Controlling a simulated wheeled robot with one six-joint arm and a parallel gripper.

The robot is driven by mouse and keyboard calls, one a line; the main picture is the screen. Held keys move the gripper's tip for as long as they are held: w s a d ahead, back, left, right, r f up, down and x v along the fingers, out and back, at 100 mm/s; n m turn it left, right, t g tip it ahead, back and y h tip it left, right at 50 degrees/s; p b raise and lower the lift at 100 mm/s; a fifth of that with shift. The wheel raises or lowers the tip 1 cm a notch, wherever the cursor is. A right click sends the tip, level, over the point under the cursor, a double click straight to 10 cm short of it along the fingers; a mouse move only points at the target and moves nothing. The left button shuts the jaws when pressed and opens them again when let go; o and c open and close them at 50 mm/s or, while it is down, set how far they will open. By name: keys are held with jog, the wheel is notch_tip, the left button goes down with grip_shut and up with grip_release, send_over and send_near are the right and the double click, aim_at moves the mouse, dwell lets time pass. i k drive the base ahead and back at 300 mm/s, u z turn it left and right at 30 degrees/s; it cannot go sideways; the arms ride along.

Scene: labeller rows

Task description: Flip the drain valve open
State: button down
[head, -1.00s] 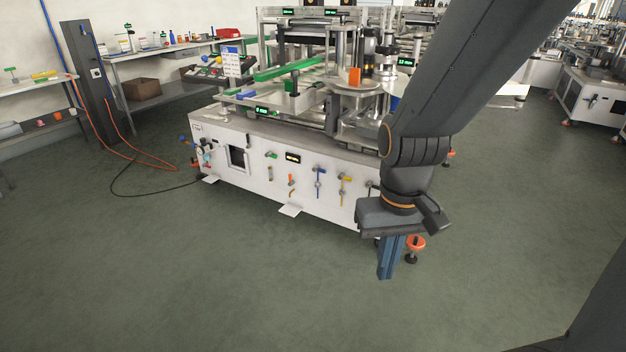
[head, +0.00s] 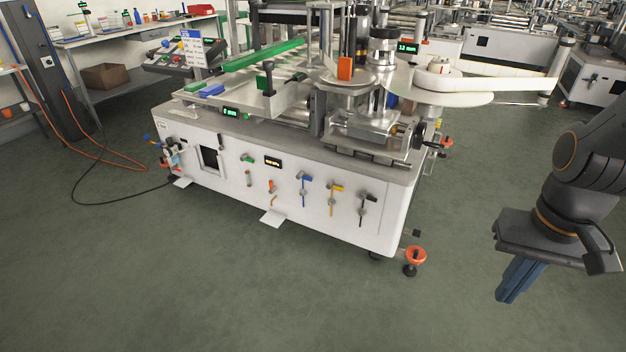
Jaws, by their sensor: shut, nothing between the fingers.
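The labelling machine's white front panel (head: 224,195) carries a row of small valves with coloured handles. They include a green handle (head: 247,158), an orange handle (head: 271,185), a blue handle (head: 304,177), a yellow handle (head: 335,187) and a black handle (head: 367,196). No readable label shows which one is the drain valve. The blue, yellow and black handles each look like a lever sideways on a vertical pipe. My gripper (head: 508,296) is at the right, over open floor, pointing down. Its blue fingers are shut and empty, well apart from the panel.
An orange-topped levelling foot (head: 414,256) sticks out at the machine's right corner, between the panel and my gripper. A label reel disc (head: 438,88) overhangs above on the right. A black cable (head: 125,199) lies on the floor at left. The floor in front is clear.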

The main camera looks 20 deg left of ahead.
aim_at(273, 189)
jog(key=z, duration=0.05)
jog(key=i, duration=0.6)
jog(key=u, duration=0.9)
jog(key=i, duration=0.6)
jog(key=u, duration=0.7)
